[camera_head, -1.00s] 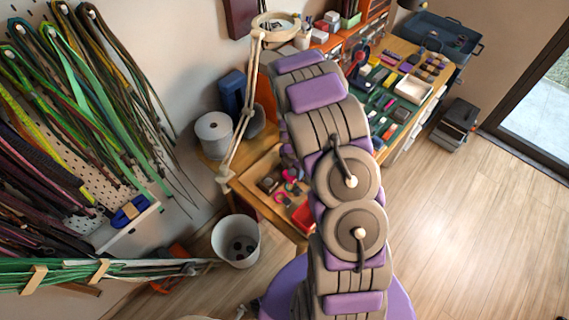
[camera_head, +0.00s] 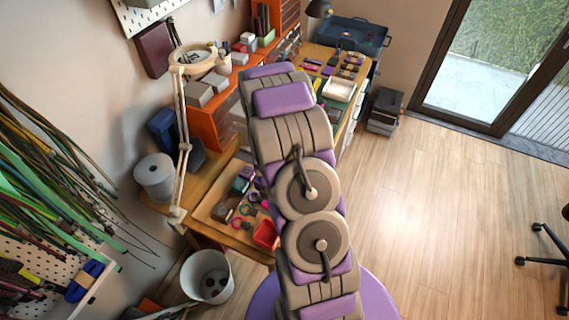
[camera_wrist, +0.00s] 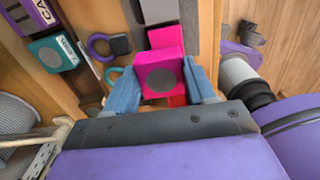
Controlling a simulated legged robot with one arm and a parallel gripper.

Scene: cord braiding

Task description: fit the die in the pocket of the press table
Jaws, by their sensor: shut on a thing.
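A bright pink block (camera_wrist: 160,76) with a round grey disc on its face sits between the two blue fingers of my gripper (camera_wrist: 161,82) in the wrist view. My gripper is shut on it. I take it for the die, but no label on it shows. A second pink piece (camera_wrist: 164,38) shows just behind it, and a red patch shows at its lower right edge. In the head view my arm hides the gripper and the held block. I cannot make out the press table or its pocket in either view.
In the wrist view a teal block (camera_wrist: 53,54), a purple ring (camera_wrist: 101,46) and a grey block (camera_wrist: 158,10) lie near the gripper. In the head view a red tray (camera_head: 265,236) is on the wooden bench (camera_head: 197,190). A white bin (camera_head: 207,276) stands below.

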